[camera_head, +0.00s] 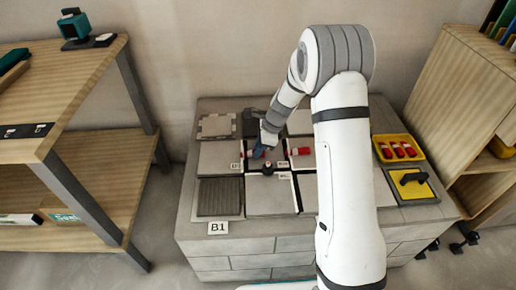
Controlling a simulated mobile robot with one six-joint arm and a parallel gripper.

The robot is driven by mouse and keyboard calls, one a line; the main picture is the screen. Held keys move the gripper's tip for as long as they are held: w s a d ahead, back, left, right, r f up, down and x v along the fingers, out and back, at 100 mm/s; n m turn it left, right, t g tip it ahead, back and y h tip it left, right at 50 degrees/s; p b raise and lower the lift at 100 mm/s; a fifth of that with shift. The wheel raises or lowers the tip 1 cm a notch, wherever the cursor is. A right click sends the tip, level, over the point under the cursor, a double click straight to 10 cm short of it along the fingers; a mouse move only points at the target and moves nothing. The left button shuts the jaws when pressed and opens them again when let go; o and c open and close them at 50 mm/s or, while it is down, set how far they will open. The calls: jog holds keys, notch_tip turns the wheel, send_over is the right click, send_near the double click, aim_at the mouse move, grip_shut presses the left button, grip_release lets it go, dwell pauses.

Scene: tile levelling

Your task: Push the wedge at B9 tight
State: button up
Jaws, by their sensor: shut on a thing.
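My gripper (261,148) reaches down over the tile rows from the right and is shut on a red wedge (258,154), of which only a little shows between and beside the fingers. Another red wedge (300,151) lies at a tile joint to the right. A small dark and red piece (268,167) stands at the joint just in front of my gripper. Small white labels (284,177) stand by the joints. Their text is too small to read surely, so I cannot tell which one is B9. How far the held wedge sits in its clip is hidden.
Pale tiles (270,195) cover the grey block platform, with a dark ribbed tile (220,197) behind the B1 label (217,228). Wooden shelves flank both sides.

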jog(key=shift+a+p, duration=0.3)
jog(key=shift+a, duration=0.6)
dwell(0.6)
jog(key=o, duration=0.9)
jog(key=shift+o, duration=0.2)
jog(key=p+v, duration=0.3)
jog(key=v, duration=0.5)
jog(key=s+d+r+n+t+h+p, duration=0.1)
jog(key=s+d+r+n+p, duration=0.2)
jog(key=r, duration=1.2)
jog(key=s+d+r+n+h+p, duration=0.2)
jog(key=s+d+r+n+p, duration=0.2)
jog(key=s+r+n+p, duration=0.5)
jog(key=s+d+r+n+t+h+p, duration=0.1)
jog(key=s+d+r+n+p, duration=0.2)
jog(key=s+r+p, duration=1.2)
notch_tip(320, 180, up, 6)
jog(key=s+n, duration=0.2)
jog(key=n, duration=0.1)
jog(key=shift+s+d+f+t+p, duration=0.15)
jog(key=shift+s+d+t+p, duration=0.1)
jog(key=shift+t+p, duration=0.1)
